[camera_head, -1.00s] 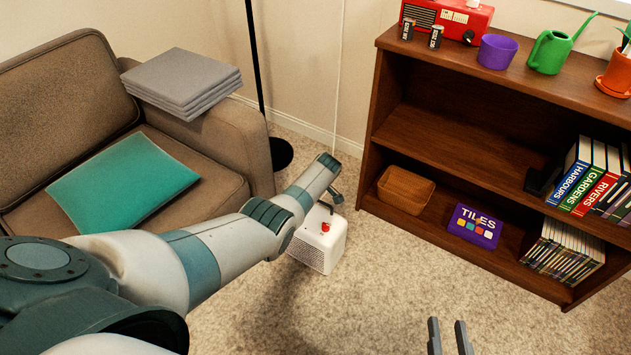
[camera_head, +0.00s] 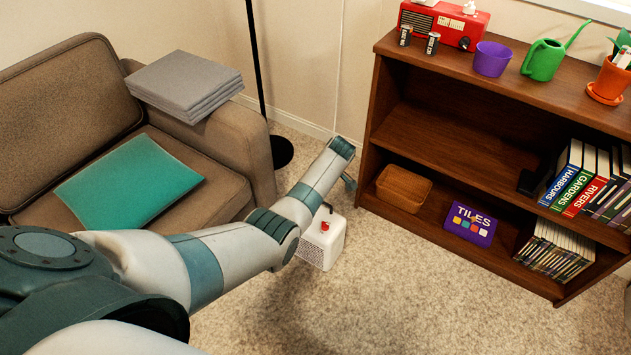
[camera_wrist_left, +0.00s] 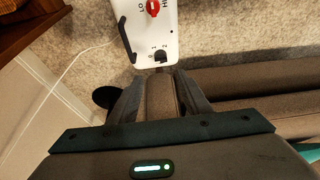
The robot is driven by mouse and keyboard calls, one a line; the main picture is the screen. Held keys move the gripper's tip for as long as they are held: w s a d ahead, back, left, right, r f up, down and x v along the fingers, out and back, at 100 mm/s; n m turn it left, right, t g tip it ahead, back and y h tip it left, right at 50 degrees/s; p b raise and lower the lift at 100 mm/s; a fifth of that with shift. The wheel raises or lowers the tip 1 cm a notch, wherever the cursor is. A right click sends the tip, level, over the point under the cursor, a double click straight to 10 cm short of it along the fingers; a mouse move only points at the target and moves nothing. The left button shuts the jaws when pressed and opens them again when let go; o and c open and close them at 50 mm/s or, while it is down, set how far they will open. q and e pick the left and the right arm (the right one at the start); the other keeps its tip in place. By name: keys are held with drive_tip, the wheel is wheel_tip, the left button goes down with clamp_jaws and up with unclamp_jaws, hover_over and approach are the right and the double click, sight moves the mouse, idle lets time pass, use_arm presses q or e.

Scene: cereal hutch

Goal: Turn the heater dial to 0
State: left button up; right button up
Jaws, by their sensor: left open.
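The white heater (camera_head: 322,243) stands on the carpet beside the sofa, with a red knob (camera_head: 325,226) on top. In the left wrist view the heater's top (camera_wrist_left: 140,25) shows a black handle (camera_wrist_left: 124,40), the red knob (camera_wrist_left: 152,7) between LO and HI, and a dark dial (camera_wrist_left: 160,57) with marks 1 and 2 by it. Where the dial points is too small to tell. My left gripper (camera_wrist_left: 161,75) is open and empty, its fingertips just short of the dial's edge in that picture; I cannot tell the height gap. My right gripper is out of view.
A brown sofa (camera_head: 225,145) with a teal cushion (camera_head: 130,182) stands left of the heater. A wooden shelf (camera_head: 480,95) stands to the right. A black lamp pole (camera_head: 256,60) rises behind. A white cord (camera_wrist_left: 70,52) runs from the heater. Carpet in front is clear.

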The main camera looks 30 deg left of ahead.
use_arm(q)
drive_tip(key=shift+p+v, duration=0.4)
drive_tip(key=shift+v, duration=1.75)
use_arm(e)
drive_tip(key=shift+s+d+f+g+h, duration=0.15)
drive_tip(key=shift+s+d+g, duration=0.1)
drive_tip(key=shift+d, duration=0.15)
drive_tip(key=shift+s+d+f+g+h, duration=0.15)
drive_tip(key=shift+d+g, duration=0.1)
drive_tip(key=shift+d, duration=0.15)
use_arm(q)
drive_tip(key=shift+f, duration=0.15)
